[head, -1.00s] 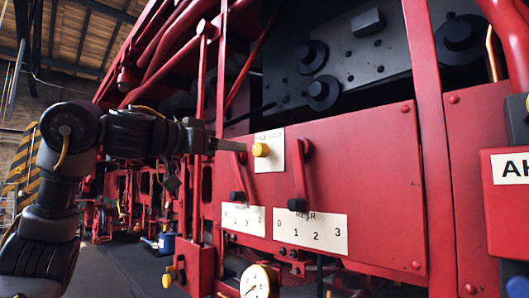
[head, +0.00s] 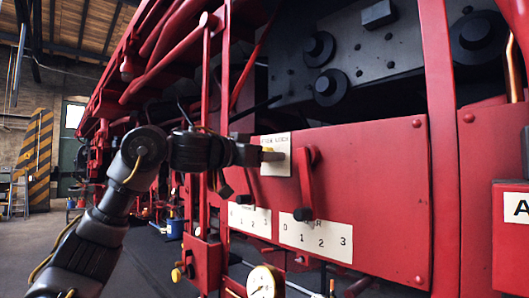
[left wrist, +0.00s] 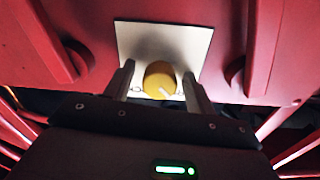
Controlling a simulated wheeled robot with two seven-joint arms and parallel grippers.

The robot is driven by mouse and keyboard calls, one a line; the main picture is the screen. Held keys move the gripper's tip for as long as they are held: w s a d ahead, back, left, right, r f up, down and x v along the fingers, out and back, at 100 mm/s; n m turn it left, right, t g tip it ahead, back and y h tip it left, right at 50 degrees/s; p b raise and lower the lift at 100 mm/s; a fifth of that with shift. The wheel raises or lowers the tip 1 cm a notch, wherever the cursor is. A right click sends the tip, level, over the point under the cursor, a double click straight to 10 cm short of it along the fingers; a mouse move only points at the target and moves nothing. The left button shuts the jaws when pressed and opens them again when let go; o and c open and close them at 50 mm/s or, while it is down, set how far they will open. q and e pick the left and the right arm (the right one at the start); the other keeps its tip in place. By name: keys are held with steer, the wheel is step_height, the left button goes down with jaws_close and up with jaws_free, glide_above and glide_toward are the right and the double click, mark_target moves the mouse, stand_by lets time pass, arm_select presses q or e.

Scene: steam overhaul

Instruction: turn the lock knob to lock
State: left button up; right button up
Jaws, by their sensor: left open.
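The yellow lock knob (left wrist: 160,78) sits on a pale label plate (left wrist: 183,42) on the red panel in the left wrist view. A white pointer line on the knob points down and slightly right. My left gripper (left wrist: 158,85) is open, with one finger on each side of the knob; whether either finger touches it I cannot tell. In the head view my left gripper (head: 272,156) is in front of the label plate (head: 278,142) and mostly hides the knob. My right gripper is not in view.
A red lever (head: 306,180) stands right of the plate, above a numbered scale (head: 330,237); another lever is partly hidden behind my gripper. A pressure gauge (head: 264,283) is below. Red posts and pipes stand close to my left arm. Open floor lies at far left.

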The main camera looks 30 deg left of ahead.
arm_select(q)
steer(key=c, duration=1)
steer(key=shift+o, duration=0.2)
steer(key=shift+m, duration=0.4)
steer(key=m, duration=0.2)
steer(key=shift+m, duration=0.3)
steer(key=m, duration=0.9)
steer(key=shift+m, duration=0.4)
steer(key=shift+f+m+y, duration=0.15)
steer(key=shift+m+y, duration=0.15)
steer(key=shift+m, duration=1.9)
steer(key=shift+d, duration=0.1)
steer(key=o, duration=1)
steer(key=shift+c, duration=0.2)
